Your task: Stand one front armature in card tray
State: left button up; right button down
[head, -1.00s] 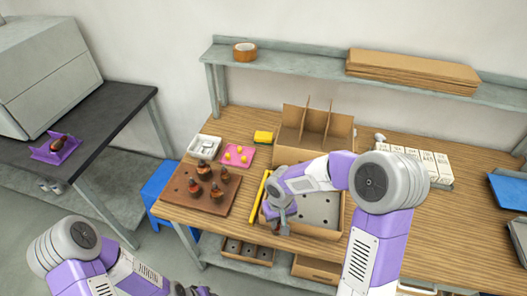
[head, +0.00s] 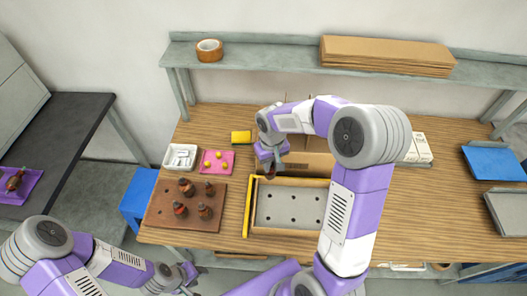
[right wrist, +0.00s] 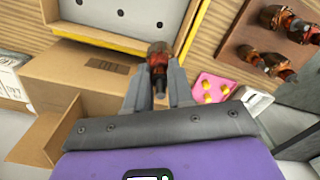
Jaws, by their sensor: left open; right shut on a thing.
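My right gripper (head: 270,168) is shut on a dark armature with copper-orange windings (right wrist: 158,62); in the right wrist view it is between the fingertips (right wrist: 157,78). In the head view this armature (head: 270,173) hangs near the back left corner of the card tray (head: 327,207), seemingly above it. The tray has cardboard walls and a grey bed with several small dark holes; no armature stands in the visible part. Several similar armatures (head: 186,186) stand on a brown pegboard (head: 157,212) left of the tray. My left gripper (head: 188,279) is open at the bottom edge, apart from these objects.
A divided cardboard box (head: 318,165) stands behind the tray, partly hidden by my right arm. A yellow bar (head: 247,207) lies along the tray's left side. A pink mat (head: 227,168), white dish (head: 180,156) and yellow sponge (head: 241,137) lie behind the pegboard. A shelf (head: 270,57) spans the back.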

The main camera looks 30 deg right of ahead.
jog(key=shift+s+f+b, duration=0.3)
jog(key=shift+f+b, duration=0.15)
jog(key=shift+f, duration=0.4)
notch_tip(320, 180, down, 9)
jog(key=b, duration=0.7)
jog(key=shift+r, duration=0.1)
jog(key=shift+r, duration=0.1)
jog(key=shift+f, duration=0.3)
jog(key=shift+f+b, duration=0.9)
jog(key=shift+b, duration=0.05)
